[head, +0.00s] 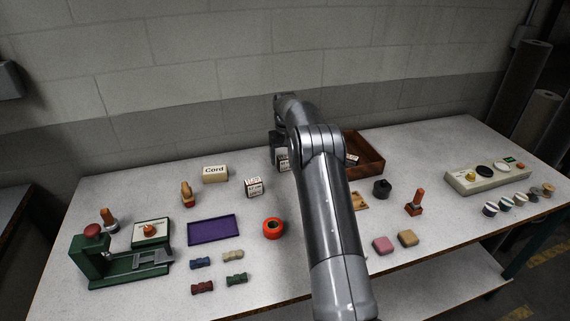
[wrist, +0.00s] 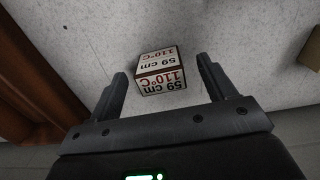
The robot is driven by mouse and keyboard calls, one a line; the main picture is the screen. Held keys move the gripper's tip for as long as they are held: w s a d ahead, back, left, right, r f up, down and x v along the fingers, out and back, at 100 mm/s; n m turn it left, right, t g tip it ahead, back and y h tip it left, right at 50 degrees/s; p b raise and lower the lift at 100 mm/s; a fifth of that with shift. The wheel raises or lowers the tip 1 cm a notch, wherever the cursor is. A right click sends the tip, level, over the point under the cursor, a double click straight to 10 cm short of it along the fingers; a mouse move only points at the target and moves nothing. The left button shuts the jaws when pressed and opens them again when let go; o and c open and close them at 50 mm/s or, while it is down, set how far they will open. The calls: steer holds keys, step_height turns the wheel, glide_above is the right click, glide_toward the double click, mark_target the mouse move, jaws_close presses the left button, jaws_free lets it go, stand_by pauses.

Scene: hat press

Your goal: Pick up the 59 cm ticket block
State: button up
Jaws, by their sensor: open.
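The 59 cm ticket block (wrist: 161,82) is a small white cube with dark edges, printed "59 cm" in black and "110°C" in red. In the wrist view it sits on the table, in line with the gap of my gripper (wrist: 162,70), with a finger on either side and clear space to both. My gripper is open and empty, pointing down. How far the fingertips are above the block is hard to tell. In the head view a white printed block (head: 283,162), likely this one, shows at the back, partly hidden by my gripper and arm.
A brown wooden tray (head: 371,150) with a similar block (head: 351,159) in it stands close on the right. Another printed block (head: 254,188) and the Cord box (head: 215,175) stand to the left.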

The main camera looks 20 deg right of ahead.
mark_target(286, 158)
step_height(286, 158, down, 4)
steer(key=shift+d+r, duration=0.1)
steer(key=shift+r, duration=0.05)
steer(key=shift+s, duration=0.1)
steer(key=c, duration=1)
steer(key=shift+c, duration=0.3)
steer(key=shift+r, duration=0.15)
